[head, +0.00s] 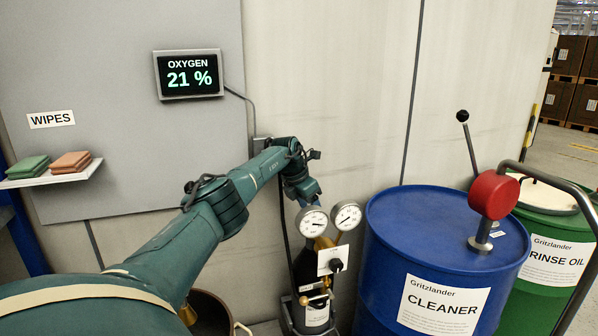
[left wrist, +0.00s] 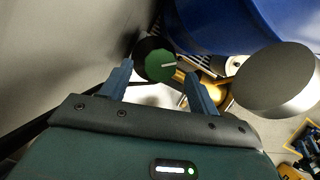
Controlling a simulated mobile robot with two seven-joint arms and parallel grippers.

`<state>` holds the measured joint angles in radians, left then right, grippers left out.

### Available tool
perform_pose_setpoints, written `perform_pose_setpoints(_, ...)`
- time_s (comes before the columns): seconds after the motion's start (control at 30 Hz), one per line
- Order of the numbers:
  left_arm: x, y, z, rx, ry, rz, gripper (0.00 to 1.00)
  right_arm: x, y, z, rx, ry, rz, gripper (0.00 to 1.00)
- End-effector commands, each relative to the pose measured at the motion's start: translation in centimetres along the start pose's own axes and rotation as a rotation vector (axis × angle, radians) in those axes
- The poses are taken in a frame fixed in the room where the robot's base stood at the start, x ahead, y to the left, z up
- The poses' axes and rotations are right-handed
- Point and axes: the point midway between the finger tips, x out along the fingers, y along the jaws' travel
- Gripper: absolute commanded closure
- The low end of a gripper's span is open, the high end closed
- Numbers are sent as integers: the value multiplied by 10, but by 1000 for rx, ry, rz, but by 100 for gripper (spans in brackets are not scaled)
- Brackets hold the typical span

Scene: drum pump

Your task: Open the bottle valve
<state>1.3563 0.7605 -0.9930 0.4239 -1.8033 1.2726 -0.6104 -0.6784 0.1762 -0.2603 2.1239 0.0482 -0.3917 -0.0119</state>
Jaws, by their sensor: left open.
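A dark gas bottle (head: 304,268) stands upright on a small stand against the wall, with a brass regulator (head: 325,243) and two round gauges on top. In the left wrist view, a round green valve knob (left wrist: 157,66) with a pale mark lies between the fingertips of my left gripper (left wrist: 158,72). The fingers are spread with gaps visible beside the knob; I cannot tell whether either touches it. In the head view, my left arm reaches over to the bottle top from the left, and the knob is hidden there. My right gripper is not in view.
A gauge (head: 312,222) stands close beside my left wrist; its grey back (left wrist: 272,80) shows at the right finger. A blue CLEANER drum (head: 400,245) with a red-headed pump is right of the bottle. The wall display (head: 189,75) reads OXYGEN 21 %.

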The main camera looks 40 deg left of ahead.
Motion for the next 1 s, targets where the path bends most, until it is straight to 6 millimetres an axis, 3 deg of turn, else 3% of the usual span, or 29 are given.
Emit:
perform_pose_setpoints(0.03,-14,0,2,2,2,0,39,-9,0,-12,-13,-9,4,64)
perform_pose_setpoints(0.1,-23,1,2,0,2,1,39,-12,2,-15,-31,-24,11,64)
perform_pose_setpoints(0.6,-92,1,1,2,-1,2,39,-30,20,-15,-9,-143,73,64)
perform_pose_setpoints(0.8,-109,0,0,2,-1,0,39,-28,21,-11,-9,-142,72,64)
perform_pose_setpoints(1.0,-113,0,0,1,-1,0,39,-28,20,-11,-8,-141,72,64)
